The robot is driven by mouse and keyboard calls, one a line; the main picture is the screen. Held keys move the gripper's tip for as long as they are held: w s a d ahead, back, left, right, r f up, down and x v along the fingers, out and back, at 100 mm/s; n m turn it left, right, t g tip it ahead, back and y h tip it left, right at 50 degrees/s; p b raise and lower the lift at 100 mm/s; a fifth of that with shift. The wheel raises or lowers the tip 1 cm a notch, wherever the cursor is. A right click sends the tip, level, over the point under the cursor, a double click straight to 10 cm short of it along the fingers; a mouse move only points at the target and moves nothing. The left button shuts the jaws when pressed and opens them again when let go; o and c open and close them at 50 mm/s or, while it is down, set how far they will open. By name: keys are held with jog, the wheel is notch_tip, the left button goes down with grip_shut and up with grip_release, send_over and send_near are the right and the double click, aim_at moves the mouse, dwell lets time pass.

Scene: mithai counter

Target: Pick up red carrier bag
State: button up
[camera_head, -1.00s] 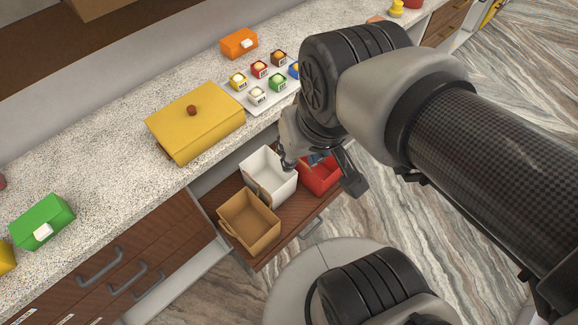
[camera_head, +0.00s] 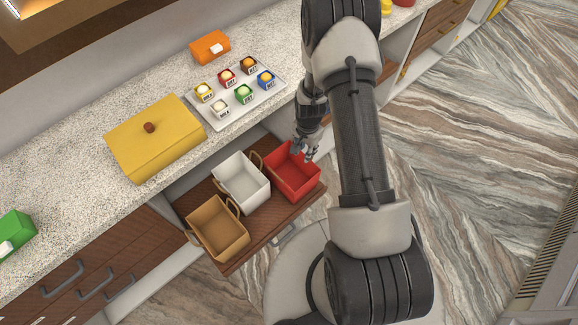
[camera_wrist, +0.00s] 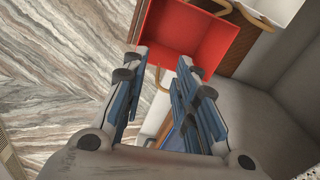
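The red carrier bag (camera_head: 300,182) stands upright and open-topped at the right end of the pulled-out drawer. My gripper (camera_head: 305,152) is over the bag's right back part in the head view. In the wrist view my gripper (camera_wrist: 163,65) has its two fingers apart with a gap between them. I cannot tell whether anything lies in that gap or whether a finger touches the bag.
A white bag (camera_head: 241,185) and a brown bag (camera_head: 216,235) stand to the left in the same wooden drawer (camera_head: 262,240). The counter above holds a yellow box (camera_head: 165,145), a white tray (camera_head: 213,122) of sweets and an orange box (camera_head: 208,47). Floor at right is clear.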

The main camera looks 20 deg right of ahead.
jog(key=shift+m, duration=0.7)
jog(key=s+f+b, duration=0.1)
jog(key=f, duration=0.5)
jog(key=s+f+b, duration=0.1)
jog(key=f, duration=0.5)
jog(key=s+f+b, duration=0.1)
jog(key=f, duration=0.6)
jog(key=shift+d, duration=0.3)
jog(key=shift+d+f+b, duration=0.15)
jog(key=shift+f+b, duration=0.45)
jog(key=shift+f, duration=0.9)
jog(key=shift+d+f+b, duration=0.15)
jog(key=shift+f+b, duration=0.45)
jog(key=shift+f, duration=0.85)
jog(key=shift+r, duration=0.1)
jog(key=shift+c, duration=0.2)
grip_shut()
